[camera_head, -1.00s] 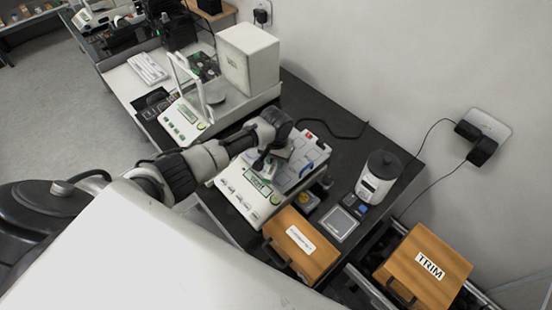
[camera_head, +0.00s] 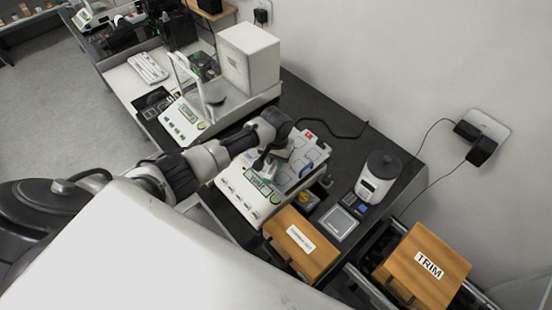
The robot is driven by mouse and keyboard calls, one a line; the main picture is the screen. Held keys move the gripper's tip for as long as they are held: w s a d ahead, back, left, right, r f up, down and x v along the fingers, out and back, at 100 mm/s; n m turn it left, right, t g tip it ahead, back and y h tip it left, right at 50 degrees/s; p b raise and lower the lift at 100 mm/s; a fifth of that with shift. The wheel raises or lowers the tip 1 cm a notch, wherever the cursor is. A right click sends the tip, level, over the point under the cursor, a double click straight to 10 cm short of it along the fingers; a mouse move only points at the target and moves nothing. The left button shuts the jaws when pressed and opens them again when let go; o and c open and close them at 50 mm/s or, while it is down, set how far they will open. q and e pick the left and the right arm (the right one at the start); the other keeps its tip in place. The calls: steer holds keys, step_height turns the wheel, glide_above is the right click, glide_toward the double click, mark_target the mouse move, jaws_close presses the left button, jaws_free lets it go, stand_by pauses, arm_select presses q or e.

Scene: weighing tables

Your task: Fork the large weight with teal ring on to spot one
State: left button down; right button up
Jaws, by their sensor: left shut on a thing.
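My left gripper (camera_head: 267,163) is over the balance (camera_head: 246,194) with the white and blue tray-like top (camera_head: 311,155). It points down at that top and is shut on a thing. The held thing is mostly hidden by the gripper and too small to identify. I cannot make out a teal ring or the numbered spots at this size. Small dark weights (camera_head: 325,182) stand just right of the balance. My right gripper does not show.
A wooden box (camera_head: 300,245) with a label stands in front of the balance. A wooden box marked TRIM (camera_head: 424,268) is at lower right. A white canister (camera_head: 377,178) and a small pocket scale (camera_head: 338,223) stand on the dark table. A second balance (camera_head: 184,122) is behind.

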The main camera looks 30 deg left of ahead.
mark_target(269, 175)
arm_select(q)
steer(key=shift+s+d, duration=0.15)
steer(key=shift+s, duration=1.1)
steer(key=shift+s+d, duration=0.15)
steer(key=shift+s, duration=1.1)
stand_by(4.0)
steer(key=shift+s, duration=0.15)
steer(key=s+d+r, duration=0.1)
steer(key=s, duration=0.8)
steer(key=shift+s, duration=0.3)
